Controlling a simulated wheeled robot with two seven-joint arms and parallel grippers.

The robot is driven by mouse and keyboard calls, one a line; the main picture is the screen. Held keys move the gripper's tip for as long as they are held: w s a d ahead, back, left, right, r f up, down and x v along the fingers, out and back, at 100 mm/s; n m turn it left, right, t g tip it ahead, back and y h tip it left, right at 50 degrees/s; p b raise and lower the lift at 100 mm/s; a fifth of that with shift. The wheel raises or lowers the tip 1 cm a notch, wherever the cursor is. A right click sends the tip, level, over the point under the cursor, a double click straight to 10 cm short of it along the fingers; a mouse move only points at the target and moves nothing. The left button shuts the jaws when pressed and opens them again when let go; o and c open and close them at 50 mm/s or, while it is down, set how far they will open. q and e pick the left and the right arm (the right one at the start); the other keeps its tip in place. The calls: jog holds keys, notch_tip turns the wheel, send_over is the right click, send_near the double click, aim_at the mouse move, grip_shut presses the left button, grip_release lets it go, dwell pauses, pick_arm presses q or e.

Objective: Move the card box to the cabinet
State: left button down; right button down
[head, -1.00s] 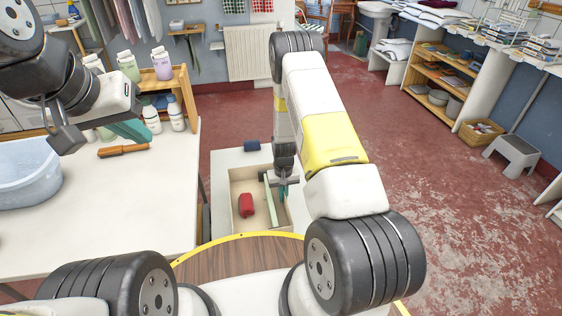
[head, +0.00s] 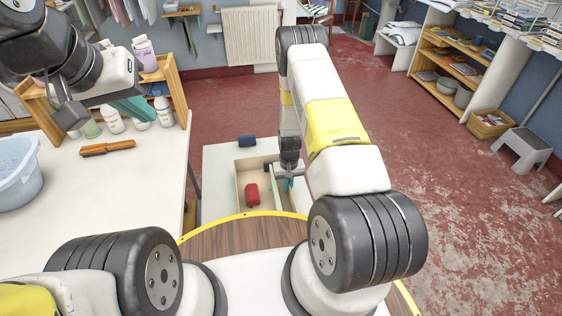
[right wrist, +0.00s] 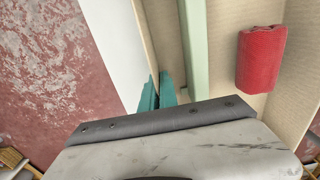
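The card box (head: 240,170) is open-topped and tan, standing low beyond the wooden round surface. A red object (head: 252,193) and a pale green strip lie inside it; both also show in the right wrist view, the red object (right wrist: 261,58) and the strip (right wrist: 195,50). My right gripper (head: 288,181) is at the box's right side. In the right wrist view its teal fingertips (right wrist: 157,92) are close together, with the tan box wall (right wrist: 146,40) running between them. My left gripper (head: 105,112) hangs over the white table, its opening unclear. I cannot identify the cabinet.
The white table (head: 110,190) at left holds a blue basin (head: 15,175), an orange-brown handled tool (head: 107,148) and several bottles. A dark blue roll (head: 247,141) lies behind the box on a white surface. A grey step stool (head: 522,148) stands at right. The red floor (head: 440,200) there is clear.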

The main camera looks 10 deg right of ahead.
jog(key=shift+f, duration=0.1)
jog(key=c, duration=1.6)
grip_release()
jog(key=shift+c, duration=0.2)
notch_tip(320, 180, up, 12)
jog(key=shift+a+r, duration=0.1)
jog(key=shift+r, duration=0.15)
jog(key=s+a+r+t+y, duration=0.1)
jog(key=s+r, duration=0.1)
jog(key=r, duration=1.2)
jog(key=s+a+r+t+y, duration=0.1)
jog(key=s+r+t, duration=0.1)
jog(key=r, duration=1.1)
jog(key=s+r+t, duration=0.3)
jog(key=s+r, duration=1.3)
jog(key=s, duration=0.4)
jog(key=shift+a+r+n, duration=0.25)
jog(key=shift+a+n, duration=0.05)
jog(key=shift+a, duration=0.1)
